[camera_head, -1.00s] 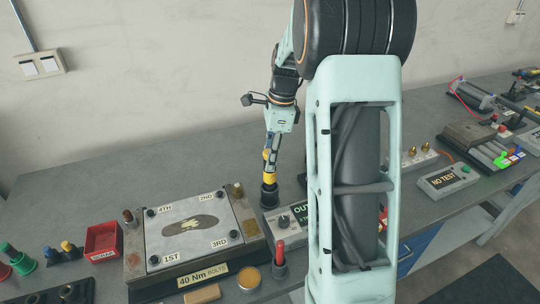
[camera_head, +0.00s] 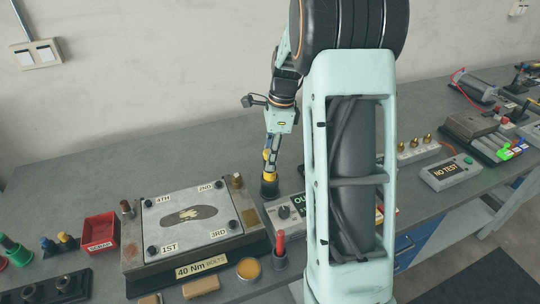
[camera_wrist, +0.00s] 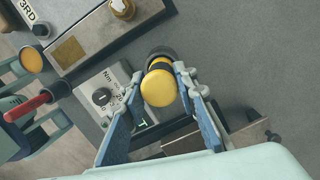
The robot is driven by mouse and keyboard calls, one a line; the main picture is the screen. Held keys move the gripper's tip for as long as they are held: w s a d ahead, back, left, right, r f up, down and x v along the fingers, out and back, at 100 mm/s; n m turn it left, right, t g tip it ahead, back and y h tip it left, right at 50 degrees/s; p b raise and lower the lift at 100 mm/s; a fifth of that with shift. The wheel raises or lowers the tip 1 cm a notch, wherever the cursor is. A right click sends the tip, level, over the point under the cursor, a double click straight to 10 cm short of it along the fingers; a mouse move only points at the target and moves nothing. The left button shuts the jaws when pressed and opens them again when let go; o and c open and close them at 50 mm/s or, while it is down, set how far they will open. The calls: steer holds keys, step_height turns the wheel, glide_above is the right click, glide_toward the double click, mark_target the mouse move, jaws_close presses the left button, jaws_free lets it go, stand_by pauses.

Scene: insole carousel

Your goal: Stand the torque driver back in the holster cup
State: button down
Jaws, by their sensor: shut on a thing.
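The torque driver (camera_head: 268,169) has a yellow body and stands about upright. In the wrist view its round yellow cap (camera_wrist: 158,88) faces the camera. My gripper (camera_head: 271,148) is shut on the driver from above, with one finger on each side of it in the wrist view (camera_wrist: 158,74). The dark holster cup (camera_head: 269,189) stands on the bench directly below. The driver's lower end is hidden at the cup's mouth and appears to be inside it. In the wrist view the cup's dark rim (camera_wrist: 161,52) shows behind the cap.
A grey box with a knob (camera_head: 284,211) stands close to the cup. A red-handled tool (camera_head: 281,243) stands upright nearer the front. The bolted plate fixture (camera_head: 150,214) and a red bin (camera_head: 100,232) are at left. The bench behind the cup is clear.

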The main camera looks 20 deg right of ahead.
steer(key=shift+f, duration=0.1)
steer(key=c, duration=1.5)
jaws_free()
steer(key=shift+o, duration=0.2)
step_height(320, 180, up, 12)
steer(key=d, duration=0.1)
steer(key=shift+s+d, duration=0.2)
steer(key=shift+d, duration=0.15)
